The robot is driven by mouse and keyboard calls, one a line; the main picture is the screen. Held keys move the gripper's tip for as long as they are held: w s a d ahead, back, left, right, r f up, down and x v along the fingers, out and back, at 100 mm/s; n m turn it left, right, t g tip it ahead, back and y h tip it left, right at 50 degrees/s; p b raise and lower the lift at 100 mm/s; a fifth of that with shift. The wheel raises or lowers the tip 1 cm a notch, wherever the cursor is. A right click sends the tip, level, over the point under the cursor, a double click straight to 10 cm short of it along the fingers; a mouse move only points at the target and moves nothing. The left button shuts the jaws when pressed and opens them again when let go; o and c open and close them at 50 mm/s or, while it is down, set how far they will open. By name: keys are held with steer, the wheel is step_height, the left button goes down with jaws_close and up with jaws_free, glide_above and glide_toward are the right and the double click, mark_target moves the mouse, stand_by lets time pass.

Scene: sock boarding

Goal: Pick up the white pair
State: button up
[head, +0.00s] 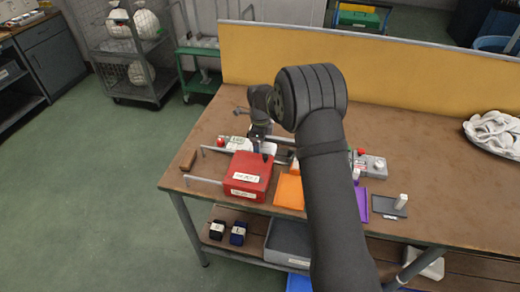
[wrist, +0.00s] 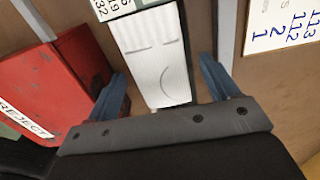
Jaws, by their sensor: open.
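The white pair (wrist: 150,45), a flat white folded bundle with thin grey lines, lies between my gripper's two blue fingers in the wrist view. My gripper (wrist: 163,88) is open, with one finger on each side of the pair; I cannot tell whether either touches it. In the head view, my gripper (head: 261,138) is over the table behind the red box, and a white patch that looks like the pair (head: 266,147) shows there, partly hidden by my arm.
The red REJECT box (head: 246,177) stands close; in the wrist view the box (wrist: 45,85) is left of the fingers. The right of the table is mostly clear.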

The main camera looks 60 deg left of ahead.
steer(key=shift+f, duration=0.55)
steer(key=c, duration=1.1)
